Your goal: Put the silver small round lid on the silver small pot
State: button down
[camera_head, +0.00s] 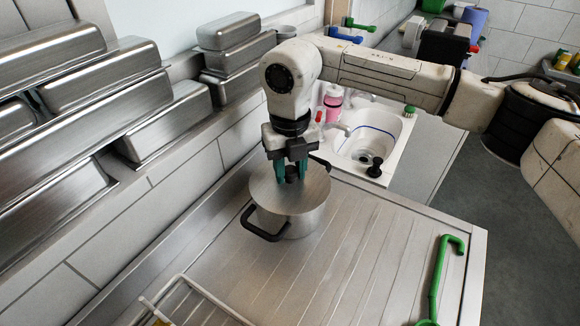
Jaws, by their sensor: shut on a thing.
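The silver small pot (294,223) stands on the steel drainboard, with a black handle at its front left and another at its far right. The silver small round lid (310,187) is at the pot's top and covers the opening. Whether it is fully seated or slightly above the rim is hard to tell. My gripper (291,178) points down above the lid, its teal fingers shut on the lid's dark knob.
A white sink (368,139) with a black stopper (375,167) lies behind the pot. A green ladle (440,275) lies at the right, and a wire rack (190,295) is at the front left. Steel containers (170,120) line the left shelf. The drainboard (345,255) between is clear.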

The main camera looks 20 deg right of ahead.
aim_at(290, 169)
jog(key=c, duration=0.7)
grip_release()
jog(key=shift+o, duration=0.2)
jog(key=shift+r, duration=0.1)
jog(key=shift+r+p, duration=1.95)
jog(key=shift+r, duration=1.4)
